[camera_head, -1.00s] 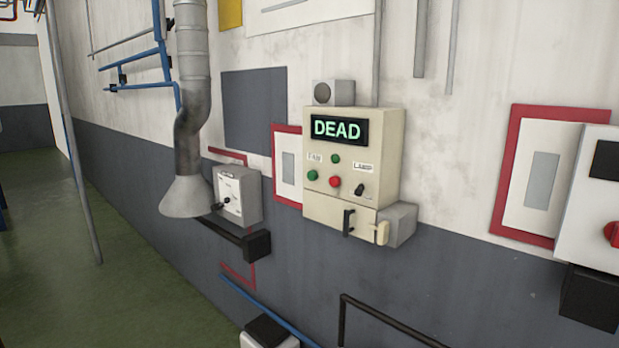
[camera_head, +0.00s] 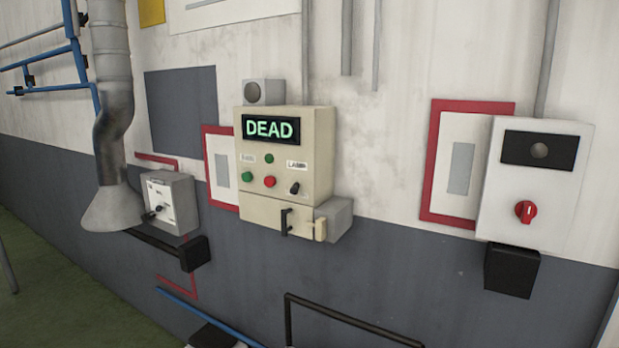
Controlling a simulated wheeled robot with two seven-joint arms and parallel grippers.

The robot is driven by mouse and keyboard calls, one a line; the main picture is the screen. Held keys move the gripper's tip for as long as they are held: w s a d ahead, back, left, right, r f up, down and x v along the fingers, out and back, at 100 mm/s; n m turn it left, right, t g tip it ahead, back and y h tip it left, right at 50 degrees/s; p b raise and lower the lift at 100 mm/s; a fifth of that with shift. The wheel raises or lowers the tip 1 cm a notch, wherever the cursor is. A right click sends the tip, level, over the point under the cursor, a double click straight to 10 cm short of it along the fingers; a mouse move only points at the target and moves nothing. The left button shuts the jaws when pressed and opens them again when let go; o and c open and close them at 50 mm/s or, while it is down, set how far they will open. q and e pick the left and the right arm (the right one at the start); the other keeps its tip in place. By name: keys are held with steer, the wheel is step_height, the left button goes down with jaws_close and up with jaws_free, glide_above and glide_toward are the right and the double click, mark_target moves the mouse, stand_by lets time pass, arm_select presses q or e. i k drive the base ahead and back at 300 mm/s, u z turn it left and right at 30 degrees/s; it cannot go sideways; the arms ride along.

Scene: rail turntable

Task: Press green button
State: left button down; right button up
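A cream control box (camera_head: 313,153) is fixed to the wall near the middle of the view. Its black display (camera_head: 270,128) reads "DEAD" in green letters. A green button (camera_head: 247,176) sits at the lower left of its front face, beside a red button (camera_head: 270,181). A smaller green button or lamp (camera_head: 269,158) sits above and between them. A black switch (camera_head: 294,187) is to the right, under a label that seems to read "LAMP". Neither of my grippers shows in the view.
A white box with a red knob (camera_head: 525,211) hangs at right. A smaller grey box (camera_head: 172,202) and a grey duct (camera_head: 113,130) are at left. A black rail (camera_head: 340,318) and a blue pipe (camera_head: 205,315) stand low in front. Green floor (camera_head: 50,290) is clear at lower left.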

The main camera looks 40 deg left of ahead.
mark_target(246, 177)
steer(key=z, duration=2.85)
steer(key=k, duration=2.3)
steer(key=u, duration=2.05)
